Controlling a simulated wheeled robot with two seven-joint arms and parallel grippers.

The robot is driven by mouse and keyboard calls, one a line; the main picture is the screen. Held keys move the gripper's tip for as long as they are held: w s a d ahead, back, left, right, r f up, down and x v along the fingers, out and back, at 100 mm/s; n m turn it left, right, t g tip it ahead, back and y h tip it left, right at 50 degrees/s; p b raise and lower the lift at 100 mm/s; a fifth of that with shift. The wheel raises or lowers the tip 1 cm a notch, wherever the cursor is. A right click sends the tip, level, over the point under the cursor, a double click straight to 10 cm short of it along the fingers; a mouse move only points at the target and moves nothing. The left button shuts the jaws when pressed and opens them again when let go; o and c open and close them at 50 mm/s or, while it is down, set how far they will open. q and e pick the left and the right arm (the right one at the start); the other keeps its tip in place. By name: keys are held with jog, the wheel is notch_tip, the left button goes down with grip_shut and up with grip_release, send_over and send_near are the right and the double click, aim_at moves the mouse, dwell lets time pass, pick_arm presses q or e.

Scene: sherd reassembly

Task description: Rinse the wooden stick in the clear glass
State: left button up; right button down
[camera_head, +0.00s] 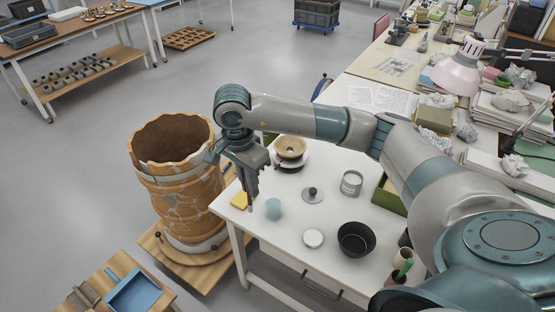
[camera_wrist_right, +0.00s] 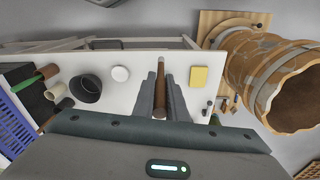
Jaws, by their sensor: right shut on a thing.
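My right gripper (camera_head: 250,204) points down over the left part of the white table. In the right wrist view its fingers (camera_wrist_right: 161,80) are shut on a brown wooden stick (camera_wrist_right: 159,103). The stick is mostly hidden by the gripper in the head view. A small pale blue-green see-through glass (camera_head: 273,208) stands on the table, just right of the fingertips. I cannot tell the height of the stick's tip over the table. The glass cannot be made out in the right wrist view. My left gripper is not in view.
A yellow sponge (camera_head: 240,200) lies just left of the gripper. A white disc (camera_head: 313,238), a black bowl (camera_head: 356,239), a grey knobbed lid (camera_head: 312,194) and a tin (camera_head: 351,183) stand to the right. A large cracked orange vessel (camera_head: 175,185) stands left of the table.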

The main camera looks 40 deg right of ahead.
jog(key=w+d+m+p, duration=0.25)
jog(key=d+m, duration=0.35)
jog(key=m, duration=0.3)
jog(key=m+y+p, duration=0.1)
jog(key=m, duration=0.6)
send_over(277, 194)
jog(key=s+a, duration=0.1)
jog(key=s, duration=0.1)
notch_tip(277, 194, down, 3)
jog(key=shift+s+a+r+g, duration=0.2)
jog(key=shift+g, duration=0.1)
jog(key=shift+f, duration=0.25)
notch_tip(277, 194, down, 11)
jog(key=b, duration=0.8)
jog(key=shift+f, duration=0.15)
jog(key=shift+s+a+f, duration=0.1)
